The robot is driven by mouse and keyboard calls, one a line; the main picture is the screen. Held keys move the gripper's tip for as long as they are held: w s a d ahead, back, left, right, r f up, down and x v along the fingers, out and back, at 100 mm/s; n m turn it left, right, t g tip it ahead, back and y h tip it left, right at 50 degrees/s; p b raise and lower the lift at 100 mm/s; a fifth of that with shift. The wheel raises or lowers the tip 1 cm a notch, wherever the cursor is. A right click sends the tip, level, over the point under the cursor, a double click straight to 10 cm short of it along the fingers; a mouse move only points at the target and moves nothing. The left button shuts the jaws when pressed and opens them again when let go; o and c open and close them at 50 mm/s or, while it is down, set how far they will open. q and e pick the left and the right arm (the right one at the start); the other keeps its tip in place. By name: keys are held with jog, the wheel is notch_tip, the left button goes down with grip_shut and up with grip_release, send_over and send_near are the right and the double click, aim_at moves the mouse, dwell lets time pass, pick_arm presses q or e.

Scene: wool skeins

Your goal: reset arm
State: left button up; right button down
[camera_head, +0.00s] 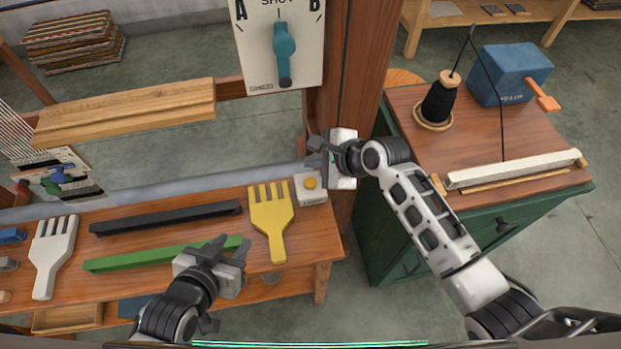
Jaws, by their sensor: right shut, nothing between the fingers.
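My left gripper (232,244) is low over the front of the wooden bench, beside the right end of a green bar (135,260). My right gripper (316,152) is at the wooden post, just above a small white box with a yellow button (311,187). Its fingers are closed and empty, pointing left. Whether it touches the post or box cannot be told.
The bench (225,208) holds a yellow fork-shaped comb (271,217), a white comb (50,255) and a black bar (165,218). A switch panel (284,45) hangs above. At right, a green cabinet (385,215) carries a black thread spool (439,97) and a blue box (508,74).

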jog(key=shift+r, duration=0.2)
dwell(0.4)
pick_arm(q)
jog(key=shift+s+a+f, duration=0.1)
jog(key=shift+a+f, duration=0.05)
jog(key=shift+f, duration=0.4)
jog(key=shift+s+a+f, duration=0.1)
jog(key=shift+a+f, duration=0.05)
jog(key=shift+f, duration=0.35)
pick_arm(e)
jog(key=s+d+f+n+t+h, duration=0.2)
jog(key=s+d+n, duration=0.5)
jog(key=s+n, duration=0.2)
jog(key=s+d+f+n+t+h, duration=0.2)
jog(key=s+d+f+n, duration=0.1)
jog(key=s+d+n, duration=0.4)
jog(key=s+n, duration=0.2)
jog(key=n, duration=0.1)
jog(key=shift+d+h, duration=0.35)
jog(key=shift+h, duration=0.05)
pick_arm(q)
jog(key=shift+a, duration=0.1)
pick_arm(e)
jog(key=shift+a+f, duration=0.1)
